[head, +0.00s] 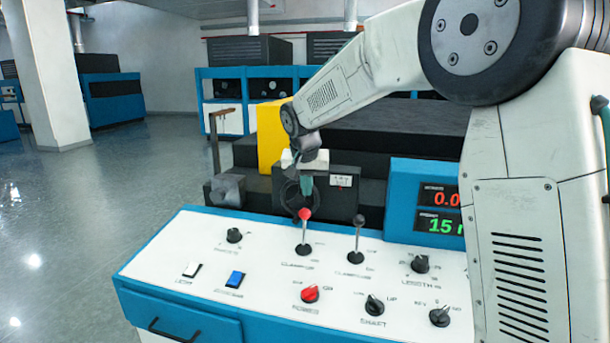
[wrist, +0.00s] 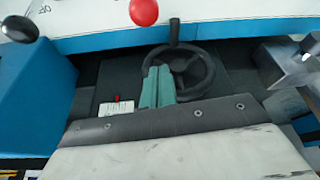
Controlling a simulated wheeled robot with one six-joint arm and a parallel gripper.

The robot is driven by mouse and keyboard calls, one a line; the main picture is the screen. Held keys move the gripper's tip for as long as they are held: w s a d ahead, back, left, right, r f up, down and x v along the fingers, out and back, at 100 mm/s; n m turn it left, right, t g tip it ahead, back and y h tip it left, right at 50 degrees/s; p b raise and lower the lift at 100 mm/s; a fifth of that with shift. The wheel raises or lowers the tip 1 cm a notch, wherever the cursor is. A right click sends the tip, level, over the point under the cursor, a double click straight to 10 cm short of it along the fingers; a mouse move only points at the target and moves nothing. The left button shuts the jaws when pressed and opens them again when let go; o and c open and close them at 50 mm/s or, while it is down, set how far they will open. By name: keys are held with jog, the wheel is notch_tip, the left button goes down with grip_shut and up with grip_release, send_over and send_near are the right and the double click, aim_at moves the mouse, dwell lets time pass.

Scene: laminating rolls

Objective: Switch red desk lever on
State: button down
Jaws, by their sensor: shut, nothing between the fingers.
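The red-knobbed lever (head: 304,231) stands on the white top of the desk panel in the head view, its red ball at the upper end. The red ball also shows at the top of the wrist view (wrist: 144,11). My gripper (head: 306,190) has teal fingers and hangs just behind and above the red ball. In the wrist view my gripper (wrist: 157,72) is shut and empty, with a visible gap in the picture between its tips and the ball. Whether the fingers touch the lever cannot be told from the head view.
A black-knobbed lever (head: 358,240) stands right of the red one. A black handwheel (wrist: 190,70) lies behind the desk. A blue display box (head: 420,200) stands at right.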

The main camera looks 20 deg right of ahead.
aim_at(304, 229)
jog(key=s+f, duration=0.1)
jog(key=s+a+f, duration=0.1)
jog(key=f, duration=0.1)
jog(key=shift+s+a, duration=0.15)
jog(key=shift+s, duration=0.2)
jog(key=shift+s+r, duration=0.1)
